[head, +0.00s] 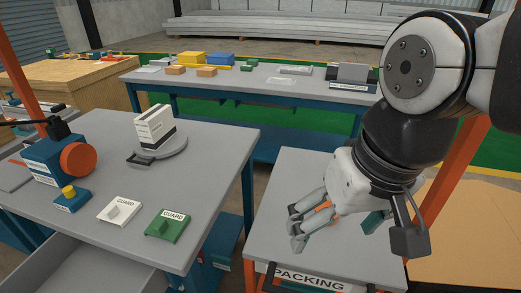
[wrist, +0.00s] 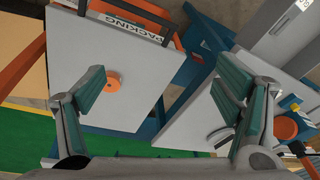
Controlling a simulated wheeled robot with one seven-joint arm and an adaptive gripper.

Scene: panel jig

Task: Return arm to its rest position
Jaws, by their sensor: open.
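My arm reaches in from the upper right of the head view. My gripper (head: 302,226) hangs over the grey packing table (head: 275,185). In the wrist view my gripper (wrist: 160,92) has its two teal-padded fingers spread wide, with nothing between the pads. An orange round piece (wrist: 112,82) lies on the packing table below, beside the left finger. In the head view my fingers hide most of the spot where it lies, and only a bit of orange shows there.
The left grey table (head: 215,150) holds a white box (head: 154,128) on a round plate, a white guard (head: 119,209), a green guard (head: 168,226) and a blue fixture (head: 55,160) with an orange knob. A gap separates the two tables. An orange post (head: 460,170) stands right.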

